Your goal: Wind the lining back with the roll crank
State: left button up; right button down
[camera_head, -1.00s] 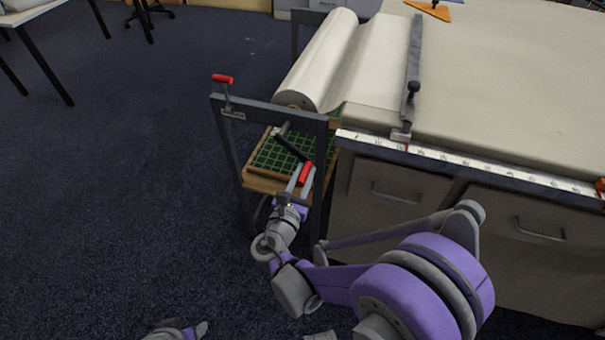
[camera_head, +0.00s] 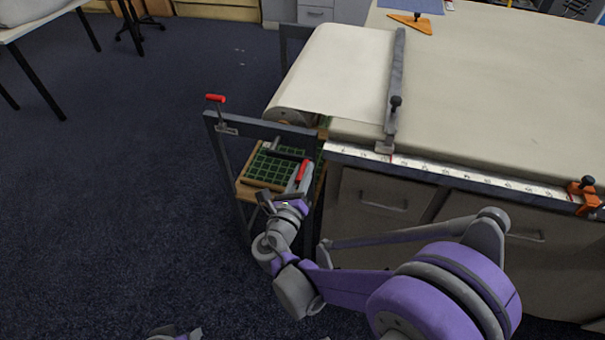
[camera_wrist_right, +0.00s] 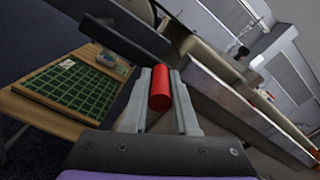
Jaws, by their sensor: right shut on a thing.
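The roll crank's red grip (camera_head: 302,172) is between the fingers of my right gripper (camera_head: 298,184), which is shut on it beside the roll stand. The right wrist view shows the red grip (camera_wrist_right: 160,88) between both fingers, with the dark crank arm (camera_wrist_right: 118,37) running up and left. The pale lining (camera_head: 345,75) runs flat from the roll (camera_head: 292,115) to the grey bar (camera_head: 396,95) on the table. Only a bit of my left arm's end (camera_head: 176,333) shows at the bottom edge; its fingers cannot be made out.
The dark stand frame (camera_head: 262,128) carries a second red-handled lever (camera_head: 215,98). A green gridded board (camera_head: 272,167) lies on its wooden shelf. The table's ruler edge (camera_head: 450,172) runs right to an orange clamp (camera_head: 582,193).

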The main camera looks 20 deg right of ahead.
jog(key=shift+r, duration=0.2)
dwell(0.4)
jog(key=c, duration=0.7)
grip_release()
jog(key=v, duration=1)
jog(key=shift+s+a+p, duration=0.25)
jog(key=shift+s+p, duration=0.05)
jog(key=shift+s, duration=0.05)
